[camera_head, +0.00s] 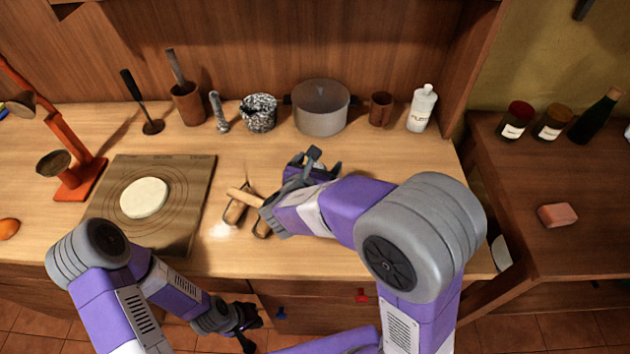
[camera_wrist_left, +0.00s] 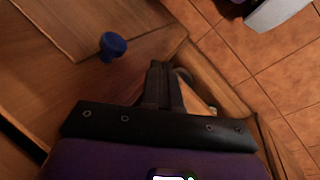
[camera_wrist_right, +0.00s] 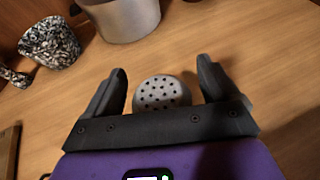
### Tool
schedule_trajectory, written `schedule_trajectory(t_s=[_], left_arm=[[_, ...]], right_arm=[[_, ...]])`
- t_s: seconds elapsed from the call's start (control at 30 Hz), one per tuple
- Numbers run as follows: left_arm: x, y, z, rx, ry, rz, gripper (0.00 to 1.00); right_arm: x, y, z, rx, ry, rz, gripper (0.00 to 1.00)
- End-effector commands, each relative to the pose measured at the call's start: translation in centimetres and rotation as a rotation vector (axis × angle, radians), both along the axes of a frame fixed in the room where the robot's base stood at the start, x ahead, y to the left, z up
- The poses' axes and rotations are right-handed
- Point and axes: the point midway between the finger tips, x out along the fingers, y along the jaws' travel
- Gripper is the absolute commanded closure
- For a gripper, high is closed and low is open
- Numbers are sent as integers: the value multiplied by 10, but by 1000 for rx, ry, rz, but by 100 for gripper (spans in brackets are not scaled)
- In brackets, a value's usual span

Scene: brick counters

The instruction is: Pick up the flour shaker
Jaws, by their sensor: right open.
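The flour shaker (camera_wrist_right: 162,93) shows in the right wrist view as a grey, round top with several dark holes. It stands on the wooden counter between the two fingers of my right gripper (camera_wrist_right: 160,85), which is open, with visible gaps on both sides. In the head view my right gripper (camera_head: 315,165) is over the middle of the counter, and the shaker is hidden or cannot be made out there. My left gripper (camera_head: 246,326) is low in front of the counter's drawers. Its fingers (camera_wrist_left: 163,85) are together and empty in the left wrist view.
A grey pot (camera_head: 321,108), speckled mortar (camera_head: 259,113), brown cup (camera_head: 381,109) and white bottle (camera_head: 422,108) stand along the back. A board with dough (camera_head: 144,198) lies left. Wooden tools (camera_head: 238,208) lie beside my right gripper. A blue drawer knob (camera_wrist_left: 112,46) is near my left gripper.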

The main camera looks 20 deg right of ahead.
Motion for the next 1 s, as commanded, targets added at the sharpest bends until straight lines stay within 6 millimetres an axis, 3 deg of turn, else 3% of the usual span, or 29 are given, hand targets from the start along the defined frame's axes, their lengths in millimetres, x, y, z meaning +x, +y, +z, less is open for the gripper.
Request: schedule_trajectory(t_s=[0.23, 0.6, 0.87, 1.0], left_arm=[[0, 0, 0, 0, 0, 0, 100], [0, 0, 0, 0, 0, 0, 100], [0, 0, 2, 0, 0, 0, 100], [0, 0, 11, 0, 0, 0, 100]], right_arm=[[1, -1, 0, -1, 1, 0, 14], [1, 0, 0, -1, 1, 0, 70], [1, 0, 2, 1, -1, 1, 72], [1, 0, 21, 2, -3, 0, 72]])
